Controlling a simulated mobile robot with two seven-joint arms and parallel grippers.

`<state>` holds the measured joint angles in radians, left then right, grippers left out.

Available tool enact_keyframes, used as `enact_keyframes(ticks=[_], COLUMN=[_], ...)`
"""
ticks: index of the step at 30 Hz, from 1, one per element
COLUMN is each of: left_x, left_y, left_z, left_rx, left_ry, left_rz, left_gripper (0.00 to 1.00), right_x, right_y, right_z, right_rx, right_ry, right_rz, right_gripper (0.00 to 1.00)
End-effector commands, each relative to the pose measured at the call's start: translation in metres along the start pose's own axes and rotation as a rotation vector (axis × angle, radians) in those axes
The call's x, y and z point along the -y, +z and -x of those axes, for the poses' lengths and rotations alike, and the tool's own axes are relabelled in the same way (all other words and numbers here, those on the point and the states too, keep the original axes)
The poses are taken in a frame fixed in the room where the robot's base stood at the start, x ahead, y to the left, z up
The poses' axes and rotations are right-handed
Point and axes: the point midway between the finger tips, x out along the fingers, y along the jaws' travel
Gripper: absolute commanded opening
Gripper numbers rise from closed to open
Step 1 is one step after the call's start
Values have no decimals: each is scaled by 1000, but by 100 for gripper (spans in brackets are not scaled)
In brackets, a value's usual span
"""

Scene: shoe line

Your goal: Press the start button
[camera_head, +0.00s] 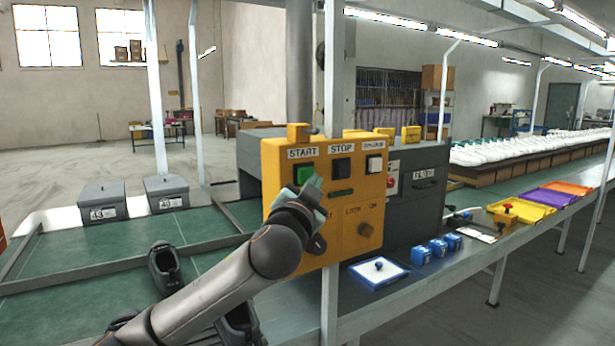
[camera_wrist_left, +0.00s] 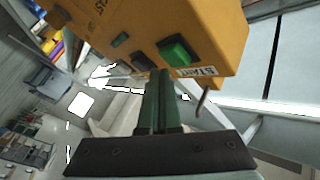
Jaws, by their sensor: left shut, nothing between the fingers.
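The yellow control box (camera_head: 350,222) stands on the conveyor line in the middle of the head view. Its green start button (camera_head: 304,174) sits under the START label, left of the dark stop button (camera_head: 342,168) and a white button (camera_head: 374,164). My left gripper (camera_head: 312,188) is shut and empty, just in front of and below the start button. In the left wrist view the shut fingers (camera_wrist_left: 160,100) point at the box, with the green start button (camera_wrist_left: 178,50) beyond their tips. Whether they touch it I cannot tell. My right gripper is not in view.
Two grey bins (camera_head: 104,202) and a dark shoe (camera_head: 164,268) are on the left. A blue-edged tray (camera_head: 360,280) and several blue blocks (camera_head: 421,256) lie to the right.

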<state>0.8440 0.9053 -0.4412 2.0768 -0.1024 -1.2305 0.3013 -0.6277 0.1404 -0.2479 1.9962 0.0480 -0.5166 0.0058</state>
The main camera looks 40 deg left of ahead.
Motion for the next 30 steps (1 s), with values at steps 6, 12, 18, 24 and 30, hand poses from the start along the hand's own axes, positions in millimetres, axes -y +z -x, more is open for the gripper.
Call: enact_keyframes(ticks=[6,12,18,24,30], left_x=[0,2,5,4,5], left_y=[0,3,4,4,5], left_z=[0,-4,-6,-6,-7], left_rx=[0,0,0,0,1], left_ry=[0,0,0,0,0], left_rz=[0,0,0,0,0], left_gripper=[0,0,0,0,0], right_x=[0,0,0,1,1], right_y=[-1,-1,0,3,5], right_z=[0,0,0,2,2], right_rx=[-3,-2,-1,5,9], right_ry=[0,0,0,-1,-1], right_rz=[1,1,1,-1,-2], right_gripper=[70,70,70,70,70])
